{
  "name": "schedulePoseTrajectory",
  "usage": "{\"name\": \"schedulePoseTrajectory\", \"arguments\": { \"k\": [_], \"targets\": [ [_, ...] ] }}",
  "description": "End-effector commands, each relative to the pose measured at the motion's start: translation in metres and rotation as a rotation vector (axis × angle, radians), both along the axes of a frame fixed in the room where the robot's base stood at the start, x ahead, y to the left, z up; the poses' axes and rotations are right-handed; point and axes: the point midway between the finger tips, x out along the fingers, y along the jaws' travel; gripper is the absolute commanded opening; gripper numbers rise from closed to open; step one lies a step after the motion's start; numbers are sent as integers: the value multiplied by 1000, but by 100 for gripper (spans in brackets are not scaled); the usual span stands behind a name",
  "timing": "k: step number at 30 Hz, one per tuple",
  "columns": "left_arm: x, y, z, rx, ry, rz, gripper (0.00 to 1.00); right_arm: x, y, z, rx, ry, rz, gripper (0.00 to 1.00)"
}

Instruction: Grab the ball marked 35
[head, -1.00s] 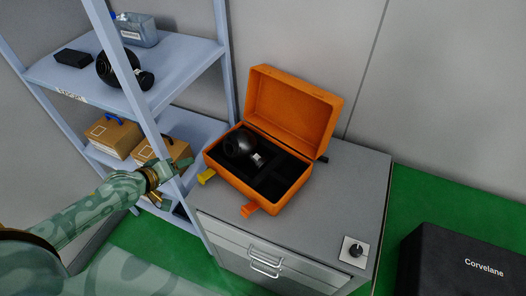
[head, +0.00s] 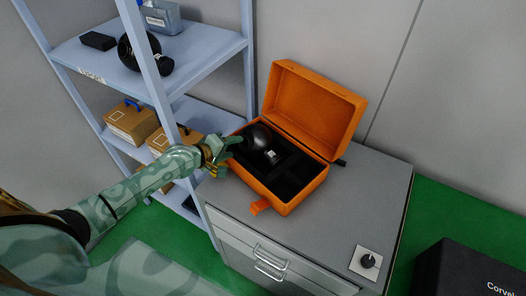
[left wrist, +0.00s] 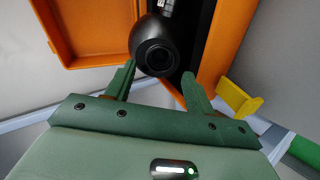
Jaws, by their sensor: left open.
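A black ball-shaped gimbal camera (head: 259,136) with a small white label sits in the open orange case (head: 292,204). No number on it can be read. In the left wrist view the ball (left wrist: 157,48) shows its dark round lens face between and just beyond my fingertips. My left gripper (head: 236,145) is open at the left side of the case, with its fingers close to the ball; contact cannot be told. A second black ball camera (head: 137,54) stands on the upper shelf, its marking not readable. My right gripper is not in view.
The case stands on a grey drawer cabinet (head: 375,190), its lid (head: 315,105) raised behind. A blue-grey shelf rack (head: 205,70) with cardboard boxes (head: 130,122) is at left, its post near my arm. A knob on a white plate (head: 366,262) is at front right.

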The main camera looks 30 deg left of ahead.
Motion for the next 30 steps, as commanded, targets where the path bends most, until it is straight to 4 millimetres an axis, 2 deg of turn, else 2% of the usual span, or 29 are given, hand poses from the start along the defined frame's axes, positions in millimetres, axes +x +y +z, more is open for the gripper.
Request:
{"name": "schedulePoseTrajectory", "arguments": {
  "k": [9, 18, 24, 30],
  "targets": [
    [40, -3, -26, -1, -1, 0, 54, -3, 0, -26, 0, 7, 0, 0],
    [45, -5, -26, 2, 0, -1, 54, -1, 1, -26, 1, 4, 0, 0],
    [45, -5, -26, 1, 0, 0, 0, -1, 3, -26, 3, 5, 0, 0],
    [46, -4, -25, 0, -3, 1, 0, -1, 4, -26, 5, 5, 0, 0]
  ]
}}
